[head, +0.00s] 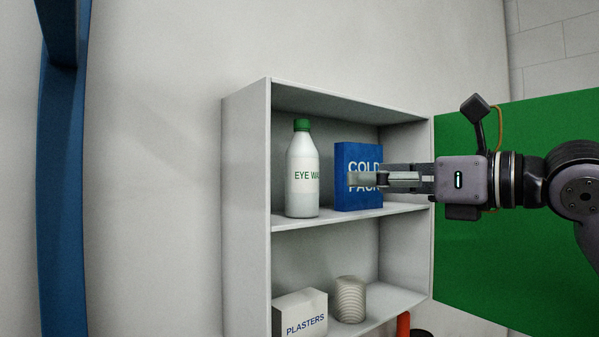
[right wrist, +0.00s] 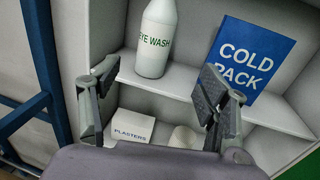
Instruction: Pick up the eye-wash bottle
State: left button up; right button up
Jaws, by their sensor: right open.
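The eye-wash bottle (head: 303,172) is white with a green cap and stands upright on the upper shelf of the wall cabinet, at the left. In the right wrist view the bottle (right wrist: 155,42) shows ahead, between the fingers, with its cap out of frame. My right gripper (head: 364,179) comes in from the right at the cabinet's front. In the head view its fingers overlap the cold pack. My left gripper is not in view.
The blue cold pack (head: 352,150) stands right of the bottle on the same shelf (head: 320,218). The lower shelf holds a plasters box (head: 300,313) and a ribbed white roll (head: 350,300). A green panel (head: 470,255) stands at right; a blue post (head: 62,200) at left.

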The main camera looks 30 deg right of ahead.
aim_at(315, 177)
jog(key=p+x, duration=0.2)
jog(key=x, duration=0.1)
jog(key=p+x, duration=0.3)
jog(key=x, duration=0.1)
jog(key=shift+w+a+r, duration=0.1)
jog(key=shift+w+r, duration=0.1)
jog(key=shift+w, duration=0.05)
jog(key=shift+w+a+f+p, duration=0.15)
jog(key=shift+w+f+p, duration=0.05)
jog(key=shift+w+p, duration=0.25)
jog(key=p+x, duration=0.1)
jog(key=p, duration=0.1)
jog(key=p+x, duration=0.2)
jog(key=p, duration=0.1)
jog(key=p+x, duration=0.1)
jog(key=p, duration=0.1)
jog(key=shift+w+a+r, duration=0.1)
jog(key=shift+a+r, duration=0.1)
jog(key=shift+a, duration=0.15)
jog(key=shift+w+a+f+p, duration=0.15)
jog(key=shift+w+p, duration=0.15)
jog(key=shift+p, duration=0.2)
jog(key=shift+f, duration=0.15)
jog(key=shift+c, duration=0.4)
jog(key=c, duration=1.4)
jog(key=shift+c, duration=0.2)
